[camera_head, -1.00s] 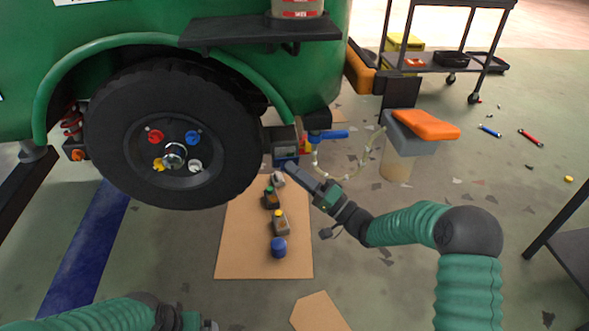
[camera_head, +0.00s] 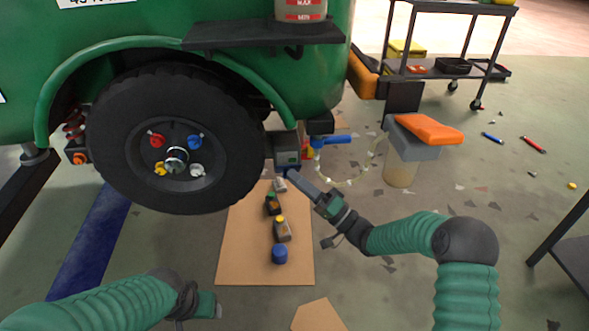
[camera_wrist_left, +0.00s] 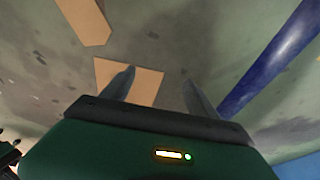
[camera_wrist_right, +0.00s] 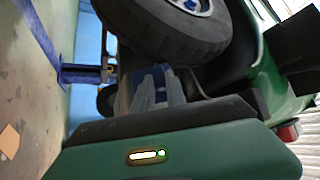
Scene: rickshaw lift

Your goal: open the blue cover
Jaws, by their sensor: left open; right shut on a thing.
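A grey box (camera_head: 287,150) hangs beside the wheel under the green vehicle, with a small blue cover (camera_wrist_right: 175,86) at its lower side. My right gripper (camera_head: 289,174) reaches up to the box's lower edge and is shut on the blue cover. In the right wrist view the fingers (camera_wrist_right: 155,88) are close together against the blue part, and they hide much of it. My left gripper (camera_head: 213,305) is at the bottom left of the head view, away from the box. In the left wrist view its fingers (camera_wrist_left: 157,90) are apart and empty above the floor.
A large black wheel (camera_head: 176,140) is left of the box. A blue-handled valve (camera_head: 330,140) with a clear hose is at its right, near a jar with an orange-topped grey lid (camera_head: 425,130). Small bottles (camera_head: 282,230) and a blue cap (camera_head: 279,254) stand on cardboard (camera_head: 240,250) below.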

